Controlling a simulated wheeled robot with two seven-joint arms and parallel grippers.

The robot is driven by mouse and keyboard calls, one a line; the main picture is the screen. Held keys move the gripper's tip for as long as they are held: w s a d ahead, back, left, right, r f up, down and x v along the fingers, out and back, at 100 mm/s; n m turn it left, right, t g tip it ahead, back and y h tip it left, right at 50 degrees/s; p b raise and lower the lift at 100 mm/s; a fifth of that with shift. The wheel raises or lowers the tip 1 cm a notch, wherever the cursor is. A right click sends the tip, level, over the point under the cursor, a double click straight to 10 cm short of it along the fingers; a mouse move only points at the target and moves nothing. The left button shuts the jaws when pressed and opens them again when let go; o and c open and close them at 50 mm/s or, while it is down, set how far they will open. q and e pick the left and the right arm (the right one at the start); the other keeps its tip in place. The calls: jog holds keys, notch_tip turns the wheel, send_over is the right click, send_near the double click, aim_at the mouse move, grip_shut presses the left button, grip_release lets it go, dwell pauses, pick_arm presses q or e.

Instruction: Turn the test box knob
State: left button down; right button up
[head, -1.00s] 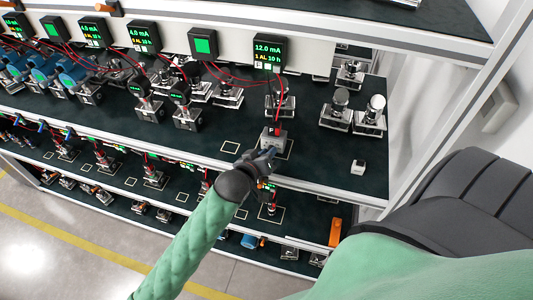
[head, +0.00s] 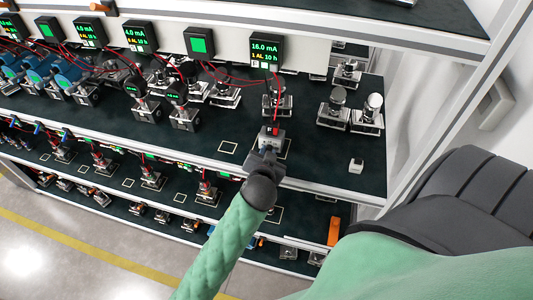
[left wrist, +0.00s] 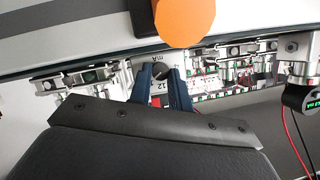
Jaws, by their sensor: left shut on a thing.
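The test box (head: 269,136) is a small grey box on the upper dark shelf, with red leads rising from its top. My left gripper (head: 264,155) is at its front side, its arm coming in from below. In the left wrist view the test box (left wrist: 160,88) shows a face marked "mA" and "12". Its dark round knob (left wrist: 159,70) sits between the two blue-grey fingers of my left gripper (left wrist: 160,76), which are shut on it. In the head view my gripper hides the knob. The display (head: 266,51) above reads 16.0 mA. My right gripper is out of view.
Several metal transmitters stand near the box, including a pair (head: 350,110) to its right. A small white block (head: 356,165) lies at the shelf's right. Red leads hang behind the box.

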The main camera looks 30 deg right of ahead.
pick_arm(q)
jog(key=m+t, duration=0.1)
jog(key=m+t+b, duration=0.1)
jog(key=m, duration=0.1)
jog(key=shift+s+d+f+m+y, duration=0.2)
jog(key=shift+m+y, duration=0.1)
jog(key=shift+y, duration=0.1)
dwell(0.6)
jog(key=c, duration=1.6)
grip_release()
jog(key=shift+o, duration=0.2)
jog(key=shift+a, duration=0.1)
